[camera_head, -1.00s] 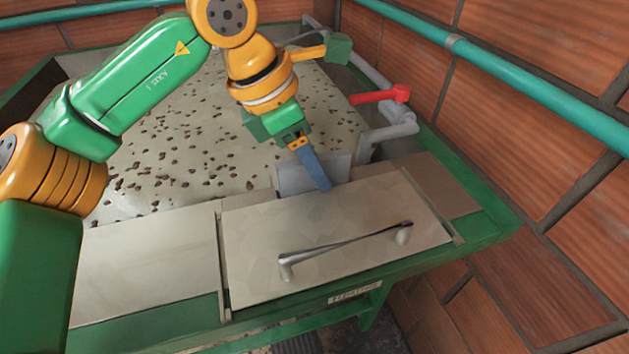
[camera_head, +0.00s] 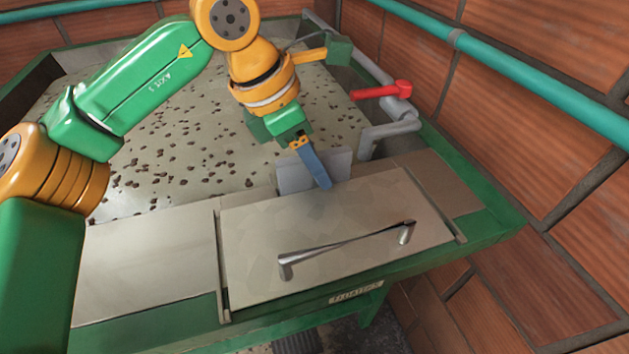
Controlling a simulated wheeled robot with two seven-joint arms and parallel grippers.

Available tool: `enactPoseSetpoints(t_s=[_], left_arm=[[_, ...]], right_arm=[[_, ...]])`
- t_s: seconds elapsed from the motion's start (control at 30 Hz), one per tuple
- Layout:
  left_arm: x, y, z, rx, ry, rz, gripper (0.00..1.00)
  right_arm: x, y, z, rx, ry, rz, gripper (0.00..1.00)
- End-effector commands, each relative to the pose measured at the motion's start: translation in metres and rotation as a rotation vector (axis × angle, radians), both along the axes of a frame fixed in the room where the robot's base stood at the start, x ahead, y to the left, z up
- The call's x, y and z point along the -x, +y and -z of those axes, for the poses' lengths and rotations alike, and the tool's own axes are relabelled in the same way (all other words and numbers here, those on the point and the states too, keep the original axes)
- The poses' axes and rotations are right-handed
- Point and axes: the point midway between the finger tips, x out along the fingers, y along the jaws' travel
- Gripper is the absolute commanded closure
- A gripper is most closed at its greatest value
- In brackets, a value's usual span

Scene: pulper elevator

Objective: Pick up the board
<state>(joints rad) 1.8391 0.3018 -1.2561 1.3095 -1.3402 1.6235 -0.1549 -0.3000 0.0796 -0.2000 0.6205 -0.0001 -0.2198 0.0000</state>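A flat, light beige-grey panel (camera_head: 330,225) with a metal bar handle (camera_head: 345,247) lies on the front of the green-framed tank; it may be the board. A small grey plate (camera_head: 293,177) stands upright at its back edge. My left gripper (camera_head: 319,175) points down in front of the grey plate, with its blue-grey finger tip near the panel's back edge, away from the handle. The fingers overlap from this angle, so I cannot tell their opening or any contact. Nothing is visibly held. My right gripper is not in view.
The tank (camera_head: 190,145) behind holds pale liquid with many brown bits. A red lever (camera_head: 385,90) and grey pipes (camera_head: 388,135) stand at its right. A brick wall (camera_head: 530,90) with a teal pipe (camera_head: 520,75) bounds the right side. A flat panel (camera_head: 145,268) lies left.

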Motion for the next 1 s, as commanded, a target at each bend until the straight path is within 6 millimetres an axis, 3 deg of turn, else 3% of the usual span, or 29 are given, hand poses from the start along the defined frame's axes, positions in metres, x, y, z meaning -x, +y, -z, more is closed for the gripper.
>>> enactPoseSetpoints(t_s=[0.03, 0.13, 0.17, 1.0], left_arm=[[0.0000, 0.0000, 0.0000, 0.000, 0.000, 0.000, 0.69], [0.0000, 0.0000, 0.0000, 0.000, 0.000, 0.000, 0.96], [0.0000, 0.0000, 0.0000, 0.000, 0.000, 0.000, 1.00], [0.0001, 0.0000, 0.0002, -0.001, 0.001, 0.000, 1.00]], right_arm=[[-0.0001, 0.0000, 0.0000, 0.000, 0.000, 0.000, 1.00], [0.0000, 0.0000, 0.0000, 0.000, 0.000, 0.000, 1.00], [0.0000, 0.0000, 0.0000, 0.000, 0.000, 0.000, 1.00], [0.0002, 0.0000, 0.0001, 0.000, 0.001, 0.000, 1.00]])
